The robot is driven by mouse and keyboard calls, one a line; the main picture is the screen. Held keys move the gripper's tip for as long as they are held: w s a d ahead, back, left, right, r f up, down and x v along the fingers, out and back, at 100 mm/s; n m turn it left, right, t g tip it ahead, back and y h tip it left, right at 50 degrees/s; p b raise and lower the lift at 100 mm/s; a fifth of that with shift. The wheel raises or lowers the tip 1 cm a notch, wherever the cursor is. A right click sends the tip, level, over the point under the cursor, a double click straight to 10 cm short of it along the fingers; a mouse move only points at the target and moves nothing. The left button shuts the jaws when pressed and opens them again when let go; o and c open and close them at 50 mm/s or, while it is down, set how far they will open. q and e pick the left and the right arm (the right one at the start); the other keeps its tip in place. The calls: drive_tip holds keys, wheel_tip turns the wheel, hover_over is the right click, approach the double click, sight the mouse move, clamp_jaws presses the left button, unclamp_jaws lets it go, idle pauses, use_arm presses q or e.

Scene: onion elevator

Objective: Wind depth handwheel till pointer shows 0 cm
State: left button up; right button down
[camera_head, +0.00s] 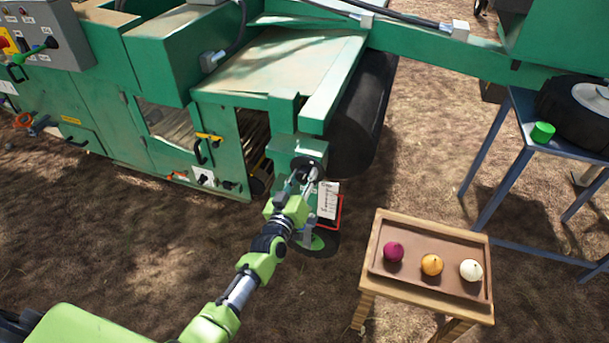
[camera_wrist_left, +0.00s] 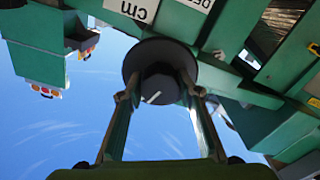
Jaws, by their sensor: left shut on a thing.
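Part of a "cm" label (camera_wrist_left: 140,10) shows upside down in the wrist view. My right gripper is out of view.
A wooden stand (camera_head: 426,223) with purple, orange and white onions is at the right. A blue table (camera_head: 520,110) with a tyre (camera_head: 580,108) and a green cylinder (camera_head: 542,132) is behind it. A grey control box (camera_head: 50,35) is at upper left. Bare ground lies between.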

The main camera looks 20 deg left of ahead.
use_arm(q)
drive_tip(key=n, duration=0.2)
drive_tip(key=shift+f+n, duration=0.1)
drive_tip(key=shift+n, duration=0.8)
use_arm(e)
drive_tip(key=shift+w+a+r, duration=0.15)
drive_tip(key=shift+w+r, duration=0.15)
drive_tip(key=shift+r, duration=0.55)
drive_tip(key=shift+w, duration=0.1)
use_arm(q)
drive_tip(key=o, duration=1.1)
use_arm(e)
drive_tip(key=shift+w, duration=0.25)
